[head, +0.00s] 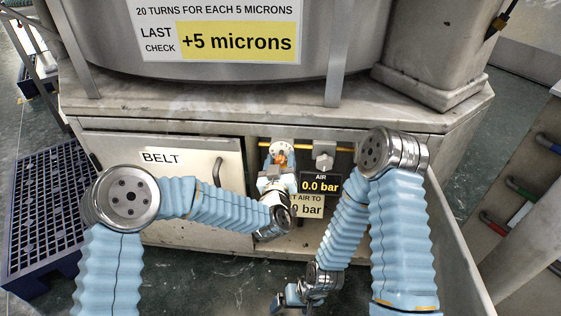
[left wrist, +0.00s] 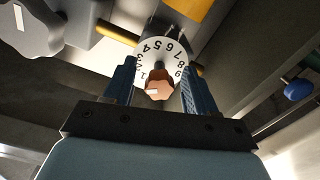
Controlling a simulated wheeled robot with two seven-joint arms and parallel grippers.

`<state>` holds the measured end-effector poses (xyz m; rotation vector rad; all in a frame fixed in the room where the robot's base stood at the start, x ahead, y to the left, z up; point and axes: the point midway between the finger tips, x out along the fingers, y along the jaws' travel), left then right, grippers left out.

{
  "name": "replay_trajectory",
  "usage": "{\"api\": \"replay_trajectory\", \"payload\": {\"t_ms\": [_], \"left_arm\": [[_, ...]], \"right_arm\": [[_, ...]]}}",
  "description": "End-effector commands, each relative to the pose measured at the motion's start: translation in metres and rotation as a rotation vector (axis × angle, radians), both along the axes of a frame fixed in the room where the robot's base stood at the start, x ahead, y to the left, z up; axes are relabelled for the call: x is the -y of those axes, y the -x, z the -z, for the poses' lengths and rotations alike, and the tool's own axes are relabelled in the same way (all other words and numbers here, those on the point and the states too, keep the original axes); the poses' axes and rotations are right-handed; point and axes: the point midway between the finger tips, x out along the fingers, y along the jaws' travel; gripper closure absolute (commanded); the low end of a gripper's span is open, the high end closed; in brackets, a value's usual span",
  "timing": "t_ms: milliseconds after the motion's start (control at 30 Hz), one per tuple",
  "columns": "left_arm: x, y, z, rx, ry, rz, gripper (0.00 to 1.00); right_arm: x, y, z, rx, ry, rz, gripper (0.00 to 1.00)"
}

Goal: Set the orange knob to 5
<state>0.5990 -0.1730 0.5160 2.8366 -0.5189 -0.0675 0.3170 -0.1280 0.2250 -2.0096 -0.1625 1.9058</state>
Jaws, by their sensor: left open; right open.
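The orange knob (head: 281,158) sits on a white numbered dial (head: 283,146) in the recess of the machine's base. In the left wrist view the knob (left wrist: 159,85) shows a pale mark low on its face, and the dial (left wrist: 153,50) shows its digits upside down. I cannot tell which digit the knob points to. My left gripper (head: 278,168) is open at the knob, and in the left wrist view its blue fingers (left wrist: 160,88) stand on either side of it. Contact is not clear. My right gripper (head: 279,303) is open and low, away from the dial.
A grey knob (head: 325,156) sits right of the dial on a yellow pipe (head: 345,149). Below it, an air display (head: 320,184) reads 0.0 bar; a sign (head: 312,206) is partly hidden by my left arm. The BELT door (head: 190,160) is left, a blue pallet (head: 40,200) further left.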

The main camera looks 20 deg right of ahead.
Motion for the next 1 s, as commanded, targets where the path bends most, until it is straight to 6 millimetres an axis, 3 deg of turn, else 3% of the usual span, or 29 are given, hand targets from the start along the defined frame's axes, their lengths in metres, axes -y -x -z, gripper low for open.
{"api": "replay_trajectory", "payload": {"t_ms": [200,567,1000], "left_arm": [[0.0001,0.0001,0.0002,0.000,0.000,0.000,0.45],[0.0001,0.0002,0.0003,-0.001,0.000,0.000,1.00],[0.0006,0.0010,0.0014,0.033,-0.088,0.002,1.00]], "right_arm": [[0.0000,-0.0001,0.0000,0.000,0.000,0.000,0.08],[0.0000,-0.0001,0.0000,0.000,0.000,0.000,0.08],[-0.0004,0.0000,0.0055,-0.001,-0.001,0.000,0.08]]}}
